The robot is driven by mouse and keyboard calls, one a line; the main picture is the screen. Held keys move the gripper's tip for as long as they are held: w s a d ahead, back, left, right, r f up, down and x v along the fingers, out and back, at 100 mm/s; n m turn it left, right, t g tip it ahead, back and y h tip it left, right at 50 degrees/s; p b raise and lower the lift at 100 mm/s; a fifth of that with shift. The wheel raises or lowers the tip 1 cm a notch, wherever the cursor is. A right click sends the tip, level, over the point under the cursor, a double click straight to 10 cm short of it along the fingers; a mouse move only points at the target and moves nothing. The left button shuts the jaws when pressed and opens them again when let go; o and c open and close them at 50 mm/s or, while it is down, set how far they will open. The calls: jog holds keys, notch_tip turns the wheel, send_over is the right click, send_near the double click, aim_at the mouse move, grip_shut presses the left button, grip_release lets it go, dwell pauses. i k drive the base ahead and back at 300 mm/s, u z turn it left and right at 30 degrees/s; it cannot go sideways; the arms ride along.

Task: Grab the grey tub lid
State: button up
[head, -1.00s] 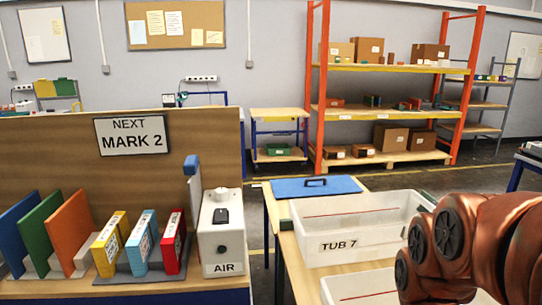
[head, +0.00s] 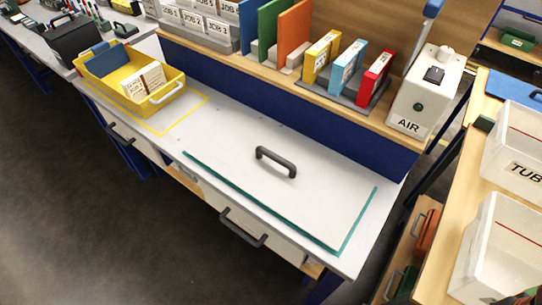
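The grey tub lid (head: 300,195) lies flat on the light grey bench, with a dark arched handle (head: 276,162) standing up from it. Its pale colour nearly matches the bench, so its edges are hard to make out. Teal lines (head: 262,217) run along its front and right sides. My gripper is not in view; only a sliver of my arm shows at the bottom right corner.
A yellow tote (head: 130,82) stands at the bench's left, partly inside a yellow outline. A raised shelf with coloured binders and a white AIR box (head: 425,95) stands behind. White tubs (head: 500,255) and a blue lid (head: 515,88) are at right.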

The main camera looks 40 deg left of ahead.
aim_at(323, 198)
jog(key=u, duration=1.9)
jog(key=k, duration=0.5)
jog(key=u, duration=1.7)
jog(key=i, duration=1.4)
jog(key=z, duration=2.05)
